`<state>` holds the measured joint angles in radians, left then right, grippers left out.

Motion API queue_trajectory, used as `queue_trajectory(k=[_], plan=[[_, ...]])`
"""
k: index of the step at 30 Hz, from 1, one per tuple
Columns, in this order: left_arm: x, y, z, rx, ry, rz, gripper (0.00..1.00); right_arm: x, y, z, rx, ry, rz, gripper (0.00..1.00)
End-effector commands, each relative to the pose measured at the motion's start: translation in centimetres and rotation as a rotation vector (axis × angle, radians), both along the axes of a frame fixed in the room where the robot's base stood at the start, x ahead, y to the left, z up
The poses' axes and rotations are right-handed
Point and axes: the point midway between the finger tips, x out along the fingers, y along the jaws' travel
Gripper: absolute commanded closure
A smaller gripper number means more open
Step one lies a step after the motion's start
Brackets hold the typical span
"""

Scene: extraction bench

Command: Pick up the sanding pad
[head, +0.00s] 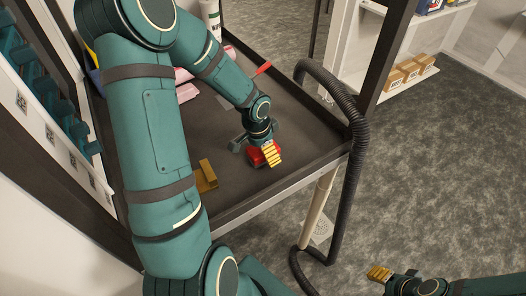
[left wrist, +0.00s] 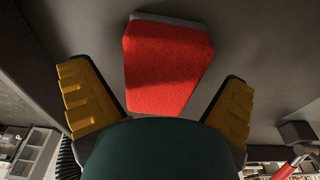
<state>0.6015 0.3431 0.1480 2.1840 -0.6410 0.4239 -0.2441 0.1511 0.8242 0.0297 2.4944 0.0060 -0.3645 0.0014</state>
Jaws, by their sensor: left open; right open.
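The sanding pad (head: 254,158) is red with a grey edge and lies on the dark bench top (head: 300,125). In the left wrist view the pad (left wrist: 166,65) shows between and beyond the two yellow fingers. My left gripper (head: 271,155) is over the pad in the head view and hides part of it. In the left wrist view my left gripper (left wrist: 155,90) is open, with a finger on either side and clear gaps to the pad. Contact is not visible. My right gripper (head: 380,273) is open and empty, off the bench at the lower right.
A tan block (head: 206,176) lies left of the pad. A red-handled tool (head: 263,68) and pink items (head: 186,91) lie farther back. The bench has a raised rim. A black hose (head: 360,130) hangs past its right corner. Boxes (head: 408,70) stand on a shelf beyond.

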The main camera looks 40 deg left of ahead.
Motion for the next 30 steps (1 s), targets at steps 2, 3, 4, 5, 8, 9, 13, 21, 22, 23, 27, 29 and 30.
queue_trajectory(k=[2, 3, 4, 5, 8, 9, 13, 21, 22, 23, 27, 29, 30], plan=[[0.00, 0.00, -0.06, 0.000, 0.000, 0.000, 0.00, -0.01, 0.00, -0.08, 0.000, 0.000, 0.000, 0.53], [0.00, 0.00, -0.10, 0.000, 0.000, 0.000, 0.00, 0.00, 0.00, -0.12, 0.000, 0.000, 0.000, 0.53], [0.00, 0.00, -0.14, 0.000, 0.000, 0.000, 0.00, -0.01, 0.00, -0.16, 0.000, 0.000, 0.000, 0.53], [0.00, 0.00, -0.18, 0.000, 0.000, 0.000, 0.00, 0.00, 0.00, -0.20, 0.000, 0.000, 0.000, 0.53], [0.00, 0.00, -0.32, 0.000, 0.000, -0.001, 0.00, -0.01, 0.00, -0.36, 0.000, 0.000, 0.000, 0.53], [0.01, 0.00, -0.37, 0.000, 0.000, -0.001, 0.00, -0.01, 0.00, -0.41, 0.000, 0.000, 0.000, 0.53], [0.00, -0.01, -0.49, 0.000, 0.000, -0.001, 0.00, -0.01, -0.01, -0.54, 0.000, 0.000, 0.000, 0.53], [0.00, 0.00, -0.47, 0.000, 0.000, -0.001, 0.04, -0.02, 0.00, -0.51, 0.000, 0.000, 0.000, 0.53], [0.00, 0.00, -0.47, 0.000, 0.000, -0.001, 0.14, -0.02, 0.00, -0.51, 0.000, 0.000, 0.000, 0.53], [0.00, 0.00, -0.47, 0.000, 0.000, -0.001, 0.25, -0.02, 0.00, -0.51, 0.000, 0.000, 0.000, 0.53], [-0.01, 0.00, -0.47, 0.000, 0.000, -0.001, 0.66, -0.01, 0.01, -0.51, 0.000, 0.000, 0.000, 0.53], [-0.01, 0.00, -0.48, 0.000, 0.000, 0.000, 0.66, -0.01, 0.01, -0.51, 0.000, 0.000, 0.000, 0.53], [-0.01, -0.01, -0.48, 0.000, 0.000, 0.000, 0.66, -0.01, 0.01, -0.51, 0.000, 0.000, 0.000, 0.53]])
